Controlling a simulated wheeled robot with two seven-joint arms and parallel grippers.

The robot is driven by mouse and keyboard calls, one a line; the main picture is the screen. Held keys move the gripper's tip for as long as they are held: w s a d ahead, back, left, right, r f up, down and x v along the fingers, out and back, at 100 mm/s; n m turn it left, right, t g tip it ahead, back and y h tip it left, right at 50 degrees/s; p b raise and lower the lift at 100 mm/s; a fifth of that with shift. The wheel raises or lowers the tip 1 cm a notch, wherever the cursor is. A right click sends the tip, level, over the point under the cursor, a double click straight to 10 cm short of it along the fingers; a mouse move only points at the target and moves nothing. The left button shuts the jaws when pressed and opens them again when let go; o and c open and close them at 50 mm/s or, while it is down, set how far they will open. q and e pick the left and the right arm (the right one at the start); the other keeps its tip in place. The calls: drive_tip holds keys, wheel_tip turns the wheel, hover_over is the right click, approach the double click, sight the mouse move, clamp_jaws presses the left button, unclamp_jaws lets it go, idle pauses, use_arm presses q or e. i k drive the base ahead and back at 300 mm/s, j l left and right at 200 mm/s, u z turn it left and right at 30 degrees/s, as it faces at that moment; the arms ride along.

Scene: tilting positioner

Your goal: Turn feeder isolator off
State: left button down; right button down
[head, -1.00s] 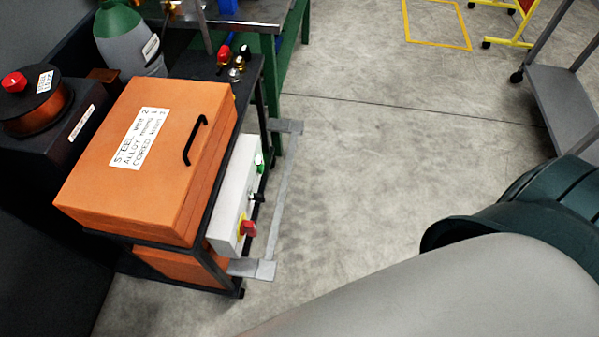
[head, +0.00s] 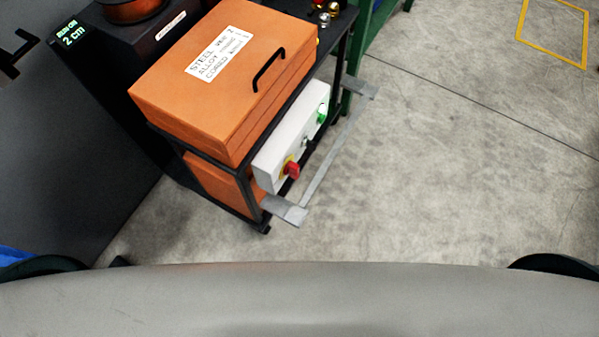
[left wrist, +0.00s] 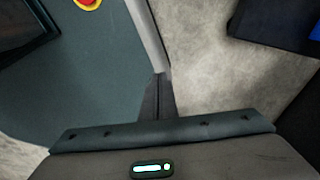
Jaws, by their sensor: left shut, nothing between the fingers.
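A pale grey control box (head: 272,158) is fixed to the side of a black-framed cart. On its near end is a red rotary handle (head: 292,170) on a yellow plate, which looks like the isolator; its exact setting is too small to read. A green button (head: 321,116) is at the far end, with a small knob (head: 305,142) between. My left gripper (left wrist: 159,76) shows in the left wrist view, its fingers shut and empty, apart from the control box. Neither gripper shows in the head view.
An orange case (head: 215,85) with a black handle sits on the cart. A grey rail (head: 335,150) stands out in front of the control box. A green bench frame (head: 375,30) is behind. Concrete floor (head: 450,180) is clear to the right. A dark panel (head: 70,150) stands at left.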

sight(291, 167)
drive_tip(key=l+u, duration=0.15)
drive_tip(key=u, duration=0.25)
drive_tip(key=l+u, duration=0.2)
drive_tip(key=u, duration=0.2)
drive_tip(key=l+u, duration=0.2)
drive_tip(key=l, duration=0.3)
drive_tip(key=l+u, duration=0.15)
drive_tip(key=l, duration=0.35)
drive_tip(key=k+l+u, duration=0.2)
drive_tip(key=l, duration=0.3)
drive_tip(key=l+u, duration=0.15)
drive_tip(key=l, duration=0.35)
drive_tip(key=k+l, duration=0.1)
drive_tip(key=l, duration=0.25)
drive_tip(key=k+l, duration=0.1)
drive_tip(key=l, duration=0.25)
drive_tip(key=k+l, duration=0.1)
drive_tip(key=l, duration=0.25)
drive_tip(key=k+l, duration=0.1)
drive_tip(key=l, duration=0.2)
drive_tip(key=k+l, duration=0.15)
drive_tip(key=l, duration=0.2)
drive_tip(key=i+u, duration=0.05)
